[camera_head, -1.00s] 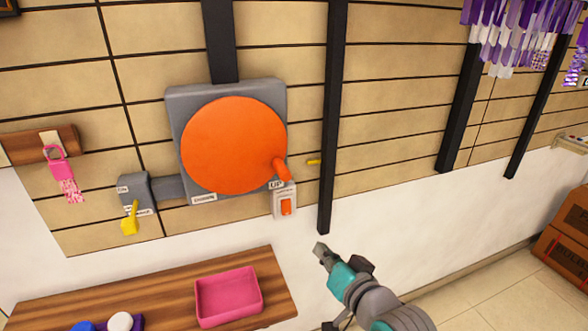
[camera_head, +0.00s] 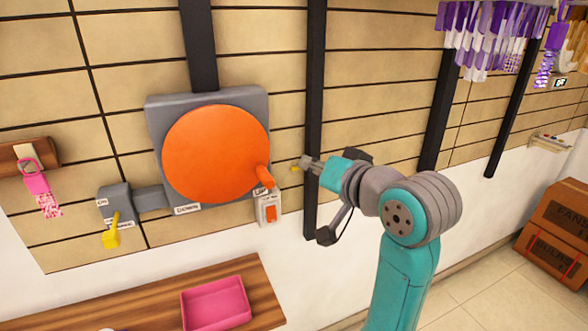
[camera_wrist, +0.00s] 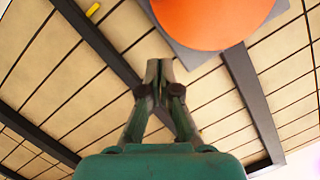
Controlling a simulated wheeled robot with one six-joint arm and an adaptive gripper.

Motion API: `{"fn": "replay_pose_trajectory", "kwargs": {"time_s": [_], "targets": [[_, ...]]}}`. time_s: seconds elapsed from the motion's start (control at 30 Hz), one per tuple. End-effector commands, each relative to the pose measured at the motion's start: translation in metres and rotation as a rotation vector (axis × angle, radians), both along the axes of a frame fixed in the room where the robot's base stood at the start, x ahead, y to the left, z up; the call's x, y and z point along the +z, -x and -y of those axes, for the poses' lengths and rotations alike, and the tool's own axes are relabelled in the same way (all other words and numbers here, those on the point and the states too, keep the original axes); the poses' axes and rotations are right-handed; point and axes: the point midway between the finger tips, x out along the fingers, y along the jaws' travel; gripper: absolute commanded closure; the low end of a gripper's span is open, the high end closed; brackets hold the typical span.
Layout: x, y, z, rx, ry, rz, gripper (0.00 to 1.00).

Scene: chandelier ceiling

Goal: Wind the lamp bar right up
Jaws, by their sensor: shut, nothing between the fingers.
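A big round orange wheel (camera_head: 214,152) is mounted on a grey wall plate (camera_head: 158,110). Its orange crank handle (camera_head: 264,176) sticks out at the lower right of the wheel, beside the UP label; a DOWN label sits at the lower left. My gripper (camera_head: 306,162) is shut and empty, to the right of the handle and apart from it, in front of the wall near a dark vertical strip. In the wrist view my gripper (camera_wrist: 158,64) points at the wall, with part of the orange wheel (camera_wrist: 212,18) at the top. The lamp bar is not identifiable.
A switch with an orange rocker (camera_head: 270,214) is just below the handle. A grey box with a yellow lever (camera_head: 113,232) is at left. A small yellow peg (camera_wrist: 93,9) sits on the wall. A pink tray (camera_head: 216,303) lies on the wooden shelf (camera_head: 130,308) below.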

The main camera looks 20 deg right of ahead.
Motion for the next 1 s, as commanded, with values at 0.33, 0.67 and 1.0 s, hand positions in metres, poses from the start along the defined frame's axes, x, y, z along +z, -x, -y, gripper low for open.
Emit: {"fn": "replay_pose_trajectory", "kwargs": {"time_s": [0.33,0.67,1.0], "targets": [[-0.013,-0.058,-0.009,0.001,-0.001,-0.003,1.0],[-0.038,-0.089,-0.026,0.002,0.001,-0.001,1.0],[-0.052,-0.089,-0.035,0.0,0.001,0.001,1.0]]}}
